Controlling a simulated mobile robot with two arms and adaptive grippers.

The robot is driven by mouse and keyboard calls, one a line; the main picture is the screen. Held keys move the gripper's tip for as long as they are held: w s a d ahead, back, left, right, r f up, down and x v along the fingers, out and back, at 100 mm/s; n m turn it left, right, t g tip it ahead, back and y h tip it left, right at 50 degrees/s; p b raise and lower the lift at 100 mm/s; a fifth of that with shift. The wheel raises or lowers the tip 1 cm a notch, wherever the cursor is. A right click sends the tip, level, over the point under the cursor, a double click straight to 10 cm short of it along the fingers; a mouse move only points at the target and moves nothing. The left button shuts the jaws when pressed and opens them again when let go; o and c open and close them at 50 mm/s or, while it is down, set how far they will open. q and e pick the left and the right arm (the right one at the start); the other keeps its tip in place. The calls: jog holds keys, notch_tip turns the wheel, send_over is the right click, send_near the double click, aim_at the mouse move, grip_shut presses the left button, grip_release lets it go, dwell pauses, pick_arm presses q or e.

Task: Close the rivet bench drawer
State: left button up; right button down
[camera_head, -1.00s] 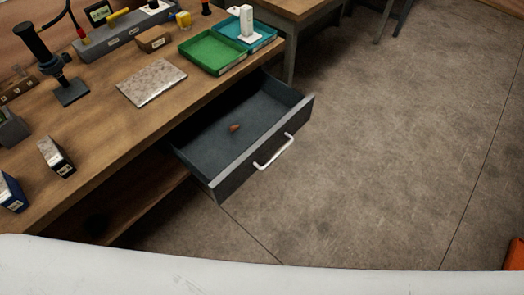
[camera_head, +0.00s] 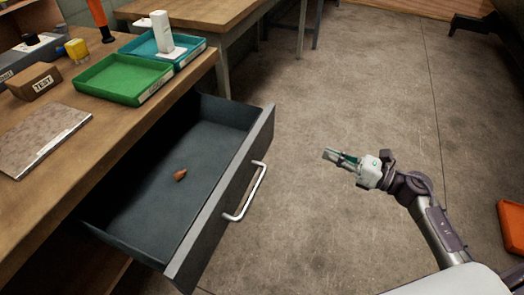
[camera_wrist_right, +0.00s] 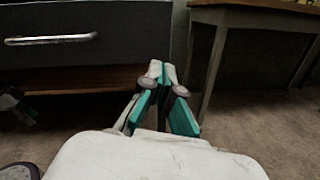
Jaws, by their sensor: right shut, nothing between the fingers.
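The rivet bench drawer (camera_head: 150,215) is pulled well out of the wooden bench. It has a dark grey front panel with a silver bar handle (camera_head: 245,191). A small brown object (camera_head: 180,175) lies on its floor. My right gripper (camera_head: 328,154) is shut and empty, to the right of the handle and apart from it. In the right wrist view the gripper fingers (camera_wrist_right: 160,70) come together at the tips, and the drawer handle (camera_wrist_right: 50,39) is at upper left.
On the bench top (camera_head: 120,125) stand a green tray (camera_head: 118,92), a teal tray (camera_head: 190,48), a brown block marked TEST (camera_head: 34,81) and a grey speckled plate (camera_head: 42,140). A second table (camera_head: 215,12) stands behind. Open floor lies right of the drawer. An orange object (camera_head: 512,235) is at far right.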

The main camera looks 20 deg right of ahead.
jog(key=a+r+n+g+y, duration=0.1)
jog(key=a+n+g, duration=0.1)
jog(key=n, duration=0.2)
pick_arm(q)
jog(key=shift+a+p+x, duration=0.2)
jog(key=shift+p+x, duration=0.15)
jog(key=shift+x, duration=0.7)
pick_arm(e)
send_near(266, 138)
jog(key=shift+n, duration=0.3)
jog(key=x, duration=0.7)
jog(key=shift+w+a, duration=0.1)
jog(key=shift+w, duration=0.05)
